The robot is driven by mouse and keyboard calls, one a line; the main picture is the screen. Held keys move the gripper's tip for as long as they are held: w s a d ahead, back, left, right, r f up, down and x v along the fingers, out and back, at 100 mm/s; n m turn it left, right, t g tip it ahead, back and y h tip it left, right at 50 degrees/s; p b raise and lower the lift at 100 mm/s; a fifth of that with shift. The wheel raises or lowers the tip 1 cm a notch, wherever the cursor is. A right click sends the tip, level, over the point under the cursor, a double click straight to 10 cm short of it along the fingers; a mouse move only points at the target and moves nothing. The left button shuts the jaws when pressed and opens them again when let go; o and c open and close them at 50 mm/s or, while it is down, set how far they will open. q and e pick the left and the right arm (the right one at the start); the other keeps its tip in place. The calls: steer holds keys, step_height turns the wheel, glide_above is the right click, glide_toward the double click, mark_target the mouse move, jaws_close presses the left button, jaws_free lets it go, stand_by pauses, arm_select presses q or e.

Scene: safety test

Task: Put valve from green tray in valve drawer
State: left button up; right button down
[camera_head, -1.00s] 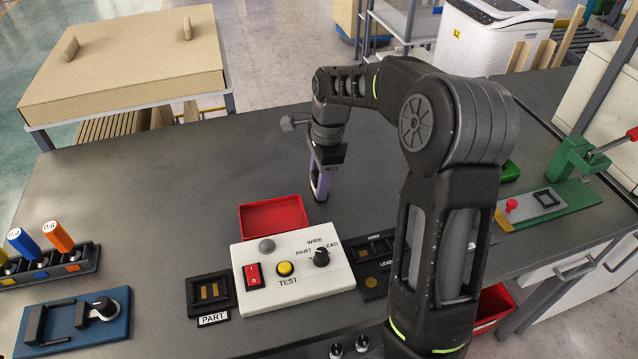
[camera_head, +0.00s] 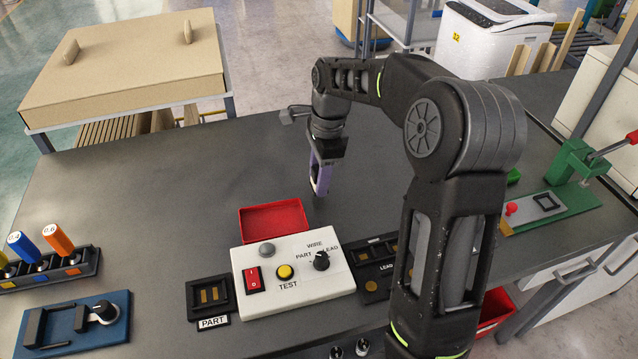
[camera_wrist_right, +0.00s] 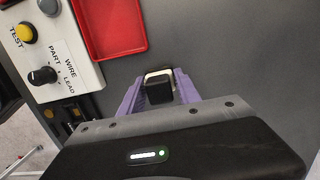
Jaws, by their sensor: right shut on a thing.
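My right gripper (camera_head: 321,180) has purple fingers pointing down above the grey bench, behind the red tray. In the right wrist view its fingers (camera_wrist_right: 160,92) are shut on a small black block with an off-white edge, apparently the valve (camera_wrist_right: 159,90). The head view hides this part between the fingers. A bit of a green thing, possibly the green tray (camera_head: 514,176), shows at the right behind my arm; its inside is hidden. White drawers with handles (camera_head: 572,283) are under the bench at the right; no valve label is readable. My left gripper is out of view.
An empty red tray (camera_head: 273,220) and a white test box (camera_head: 292,273) with switch, button and knob stand in front of the gripper. A green fixture with a lever (camera_head: 578,165) is at the right. The bench's left middle is clear.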

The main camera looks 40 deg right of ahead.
mark_target(317, 169)
step_height(317, 169, up, 8)
steer(key=shift+f, duration=0.25)
stand_by(0.8)
